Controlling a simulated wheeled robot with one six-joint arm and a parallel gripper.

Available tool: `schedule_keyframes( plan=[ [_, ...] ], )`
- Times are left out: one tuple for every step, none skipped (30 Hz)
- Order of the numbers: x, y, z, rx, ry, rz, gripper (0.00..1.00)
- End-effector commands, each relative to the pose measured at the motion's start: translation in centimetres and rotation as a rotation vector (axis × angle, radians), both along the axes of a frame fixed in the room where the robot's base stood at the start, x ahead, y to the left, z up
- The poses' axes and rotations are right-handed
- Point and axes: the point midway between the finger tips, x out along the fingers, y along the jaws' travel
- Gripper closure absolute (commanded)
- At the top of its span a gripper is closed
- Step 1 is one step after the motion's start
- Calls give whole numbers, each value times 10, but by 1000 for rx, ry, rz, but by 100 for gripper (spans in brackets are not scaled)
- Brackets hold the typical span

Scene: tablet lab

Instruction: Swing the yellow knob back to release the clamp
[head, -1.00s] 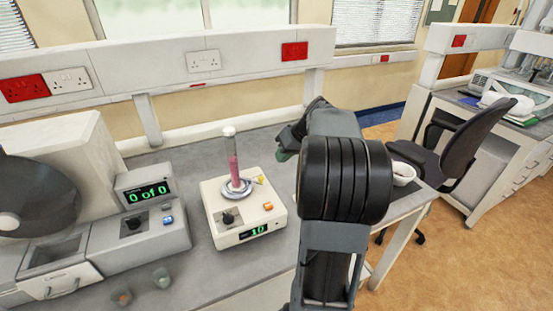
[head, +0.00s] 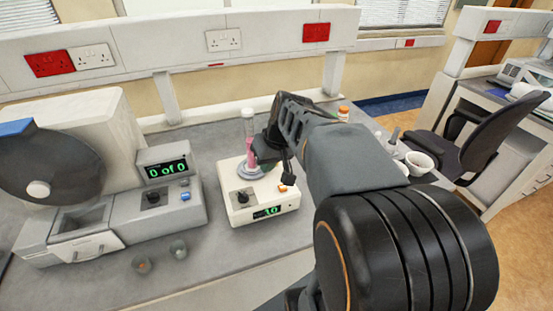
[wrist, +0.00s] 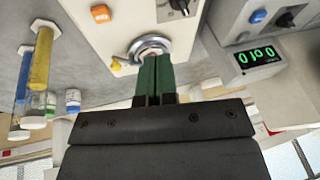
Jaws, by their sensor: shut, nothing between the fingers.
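The clamp's ring (wrist: 150,44) also shows in the wrist view. The yellow knob (wrist: 116,63) sits beside the ring, to the left of my gripper's fingers in the wrist view; in the head view my arm hides it. My gripper (wrist: 158,58) is shut and empty, its green fingertips close over the ring and apart from the knob. Contact with the ring or tube cannot be told.
An orange button (wrist: 100,13) and a black dial (head: 243,196) are on the device. A grey machine (head: 165,205) with a "0 of 0" display stands to its left. Yellow and blue tubes (wrist: 41,58) are nearby.

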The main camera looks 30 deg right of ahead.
Motion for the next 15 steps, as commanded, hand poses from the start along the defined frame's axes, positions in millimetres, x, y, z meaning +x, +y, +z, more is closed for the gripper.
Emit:
schedule_keyframes(
  plan=[
    [-15, 23, -2, -41, -1, 23, 100],
    [-22, 33, -5, -62, -2, 27, 100],
    [-33, 44, -8, -89, -5, 33, 100],
    [-40, 51, -11, -108, -11, 37, 100],
    [-47, 58, -14, -123, -16, 41, 100],
    [-55, 65, -17, -143, -26, 44, 100],
    [-61, 69, -19, -156, -32, 48, 100],
    [-66, 73, -22, -167, -39, 52, 100],
    [-71, 77, -25, -180, -49, 54, 100],
    [-74, 79, -26, -186, -55, 56, 100],
    [-77, 81, -28, -193, -60, 58, 100],
    [-80, 83, -30, -199, -66, 59, 100],
    [-82, 85, -31, -202, -69, 60, 100],
    [-83, 85, -32, -206, -73, 61, 100],
    [-85, 86, -32, -209, -76, 61, 100]
  ],
)
